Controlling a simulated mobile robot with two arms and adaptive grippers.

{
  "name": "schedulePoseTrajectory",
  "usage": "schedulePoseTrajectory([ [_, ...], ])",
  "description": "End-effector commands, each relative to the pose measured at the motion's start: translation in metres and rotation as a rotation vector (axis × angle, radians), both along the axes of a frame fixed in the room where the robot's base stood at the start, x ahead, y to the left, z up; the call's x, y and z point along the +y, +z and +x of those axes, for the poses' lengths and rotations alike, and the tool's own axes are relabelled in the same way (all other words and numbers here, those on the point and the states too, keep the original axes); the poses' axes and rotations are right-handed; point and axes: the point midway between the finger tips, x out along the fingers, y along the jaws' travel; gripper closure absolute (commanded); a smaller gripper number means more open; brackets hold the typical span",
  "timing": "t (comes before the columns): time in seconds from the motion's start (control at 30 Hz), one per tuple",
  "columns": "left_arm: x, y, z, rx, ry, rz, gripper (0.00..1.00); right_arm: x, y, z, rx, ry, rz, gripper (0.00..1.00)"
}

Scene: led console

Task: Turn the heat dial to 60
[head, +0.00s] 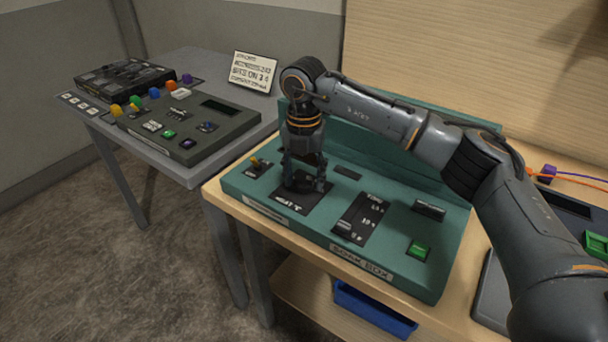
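The teal console (385,265) stands on the wooden table and carries a "SOAK BOX" label. The heat dial's black plate (292,203), with white "HEAT" lettering, lies on the console's left half. My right gripper (305,183) points down over this plate, its fingers low and close to the surface. The fingers and their linkage cover the dial, so its pointer and setting are hidden. I cannot tell whether the fingers are pressed on the dial or only stand around it. My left gripper is not in view.
The console also has a yellow-tipped switch (257,163), a slider panel (360,218) and a green button (418,248). A grey table with another control panel (215,125) and a sign (253,72) stands left. A blue bin (373,308) sits below. My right arm crosses above the console.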

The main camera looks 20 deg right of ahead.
Motion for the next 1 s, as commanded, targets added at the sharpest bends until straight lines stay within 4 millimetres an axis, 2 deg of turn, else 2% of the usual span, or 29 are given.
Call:
schedulePoseTrajectory([
  [0.37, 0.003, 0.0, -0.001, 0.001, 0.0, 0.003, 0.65, 0.0, 0.006, 0.001, -0.005, 0.001, 0.002, 0.41],
  [0.47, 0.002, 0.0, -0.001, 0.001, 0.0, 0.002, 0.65, 0.0, 0.019, 0.002, -0.006, 0.0, 0.001, 0.41],
  [0.8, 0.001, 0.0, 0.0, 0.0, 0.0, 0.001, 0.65, 0.001, 0.089, 0.002, -0.007, 0.0, 0.002, 0.41],
  [1.0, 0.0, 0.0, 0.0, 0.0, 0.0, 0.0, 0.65, 0.0, 0.114, 0.001, -0.003, 0.001, 0.001, 0.41],
])
